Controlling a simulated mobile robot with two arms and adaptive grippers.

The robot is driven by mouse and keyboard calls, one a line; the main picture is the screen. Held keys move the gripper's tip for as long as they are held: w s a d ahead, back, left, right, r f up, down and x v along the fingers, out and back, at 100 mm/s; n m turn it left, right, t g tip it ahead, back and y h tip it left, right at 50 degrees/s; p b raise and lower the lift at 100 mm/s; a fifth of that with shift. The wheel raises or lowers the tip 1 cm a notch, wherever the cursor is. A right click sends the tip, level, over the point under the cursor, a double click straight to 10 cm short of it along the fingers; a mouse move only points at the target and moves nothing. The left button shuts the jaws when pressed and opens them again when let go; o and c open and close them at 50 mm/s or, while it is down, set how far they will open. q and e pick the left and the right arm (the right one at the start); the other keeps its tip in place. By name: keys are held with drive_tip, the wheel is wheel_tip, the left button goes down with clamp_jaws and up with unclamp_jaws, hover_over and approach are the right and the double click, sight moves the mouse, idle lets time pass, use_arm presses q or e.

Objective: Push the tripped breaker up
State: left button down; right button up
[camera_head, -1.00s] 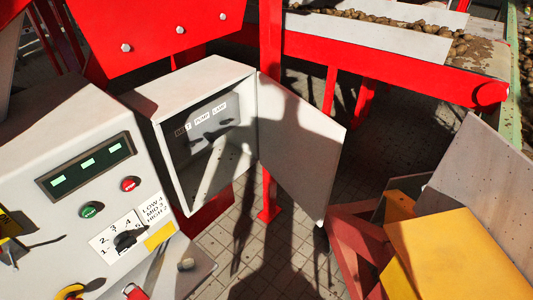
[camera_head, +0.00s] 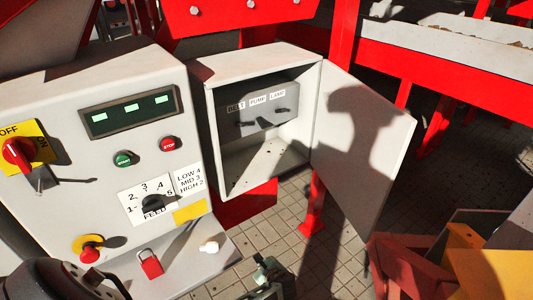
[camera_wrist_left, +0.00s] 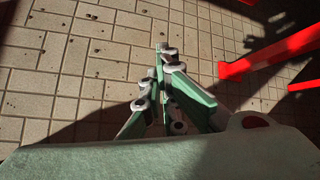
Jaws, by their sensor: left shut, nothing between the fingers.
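An open grey breaker box (camera_head: 222,135) stands right of the control panel in the head view. Inside, a dark breaker panel (camera_head: 262,98) carries the labels BELT, PUMP and LAMP. Small dark levers sit under the labels; shadow and size keep me from telling which is tripped. My left gripper (camera_head: 266,266) is at the bottom edge of the head view, below and apart from the box. In the left wrist view its green fingers (camera_wrist_left: 162,62) are together with nothing between them, over the tiled floor. My right gripper is not in view.
The box door (camera_head: 365,140) hangs open to the right. The control panel (camera_head: 85,165), with knobs, buttons and a red padlock (camera_head: 150,264), is on the left. A red post (camera_head: 313,205) stands behind the door. Tiled floor (camera_head: 300,255) lies clear below the box.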

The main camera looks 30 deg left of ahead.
sight(261, 123)
use_arm(q)
drive_tip(key=w+a+r+m+t+y+b, duration=0.3)
drive_tip(key=w+r+y+b, duration=0.25)
drive_tip(key=w+r, duration=0.95)
wheel_tip(261, 123, up, 19)
drive_tip(key=g+y+b, duration=0.1)
drive_tip(key=y+b, duration=0.2)
drive_tip(key=y, duration=0.2)
drive_tip(key=shift+a+y, duration=0.25)
drive_tip(key=shift+y, duration=0.1)
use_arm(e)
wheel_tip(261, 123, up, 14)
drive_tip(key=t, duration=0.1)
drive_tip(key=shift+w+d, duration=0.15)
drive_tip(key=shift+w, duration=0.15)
use_arm(q)
drive_tip(key=shift+f, duration=0.1)
drive_tip(key=b+x, duration=0.2)
drive_tip(key=x, duration=0.7)
drive_tip(key=shift+w+a+f, duration=0.1)
drive_tip(key=shift+w+a, duration=0.05)
drive_tip(key=shift+a, duration=0.1)
drive_tip(key=r, duration=0.1)
drive_tip(key=d+r, duration=0.1)
drive_tip(key=r, duration=0.1)
drive_tip(key=shift+s+d+r, duration=0.15)
drive_tip(key=shift+s+r, duration=0.1)
drive_tip(key=shift+r, duration=0.1)
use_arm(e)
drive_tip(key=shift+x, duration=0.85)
